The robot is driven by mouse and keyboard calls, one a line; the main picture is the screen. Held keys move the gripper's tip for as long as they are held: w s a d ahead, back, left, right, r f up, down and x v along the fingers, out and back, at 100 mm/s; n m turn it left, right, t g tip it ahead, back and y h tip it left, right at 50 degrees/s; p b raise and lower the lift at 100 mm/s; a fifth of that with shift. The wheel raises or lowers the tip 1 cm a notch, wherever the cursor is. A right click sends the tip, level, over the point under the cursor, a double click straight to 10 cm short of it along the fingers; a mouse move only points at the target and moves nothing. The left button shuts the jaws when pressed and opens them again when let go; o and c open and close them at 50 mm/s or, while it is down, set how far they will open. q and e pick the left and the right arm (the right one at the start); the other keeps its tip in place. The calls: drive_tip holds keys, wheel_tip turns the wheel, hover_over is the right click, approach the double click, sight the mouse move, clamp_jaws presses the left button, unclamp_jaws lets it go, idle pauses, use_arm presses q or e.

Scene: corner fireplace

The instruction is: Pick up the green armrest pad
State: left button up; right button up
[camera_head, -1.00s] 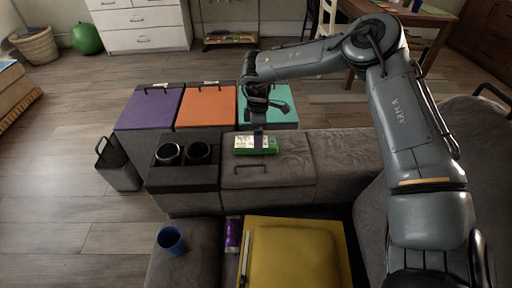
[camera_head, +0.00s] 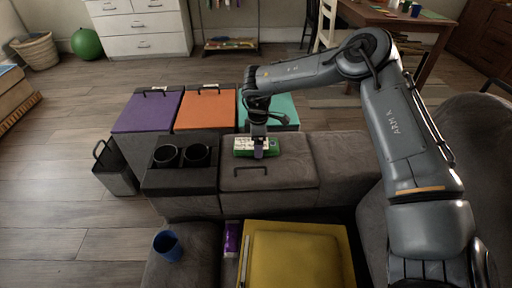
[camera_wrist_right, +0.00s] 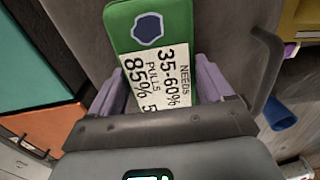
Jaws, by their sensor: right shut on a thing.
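The green armrest pad (camera_head: 241,152) lies on the grey upholstered armrest section, just behind its dark handle, with a white printed label on it. My right gripper (camera_head: 260,149) is over the pad. In the right wrist view, the pad (camera_wrist_right: 178,14) has a dark blue hexagon patch and a label with large black writing. The two purple fingers of my right gripper (camera_wrist_right: 158,88) sit along its two long sides, shut on it. The pad's near end is hidden by the gripper body. My left gripper is not in view.
Two black cup holders (camera_head: 181,157) stand left of the pad. Purple (camera_head: 148,111), orange (camera_head: 205,108) and teal (camera_head: 283,106) panels lie behind. A yellow pad (camera_head: 300,255), purple tube (camera_head: 232,238) and blue cup (camera_head: 168,246) are in front.

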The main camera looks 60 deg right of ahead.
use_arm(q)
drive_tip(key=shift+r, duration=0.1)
use_arm(e)
drive_tip(key=shift+r, duration=0.1)
use_arm(q)
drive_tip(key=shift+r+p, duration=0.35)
drive_tip(key=shift+p, duration=0.1)
use_arm(e)
drive_tip(key=shift+r, duration=0.6)
use_arm(q)
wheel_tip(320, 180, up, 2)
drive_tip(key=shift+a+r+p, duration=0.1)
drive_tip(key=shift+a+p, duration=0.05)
drive_tip(key=shift+p, duration=0.95)
use_arm(e)
wheel_tip(320, 180, up, 4)
drive_tip(key=shift+s+f, duration=0.1)
drive_tip(key=shift+f, duration=0.15)
use_arm(q)
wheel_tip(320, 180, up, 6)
drive_tip(key=p, duration=0.6)
use_arm(e)
drive_tip(key=s+d+r, duration=0.1)
drive_tip(key=s+r, duration=0.5)
drive_tip(key=s, duration=0.5)
drive_tip(key=shift+s+d, duration=0.15)
drive_tip(key=shift+d, duration=0.25)
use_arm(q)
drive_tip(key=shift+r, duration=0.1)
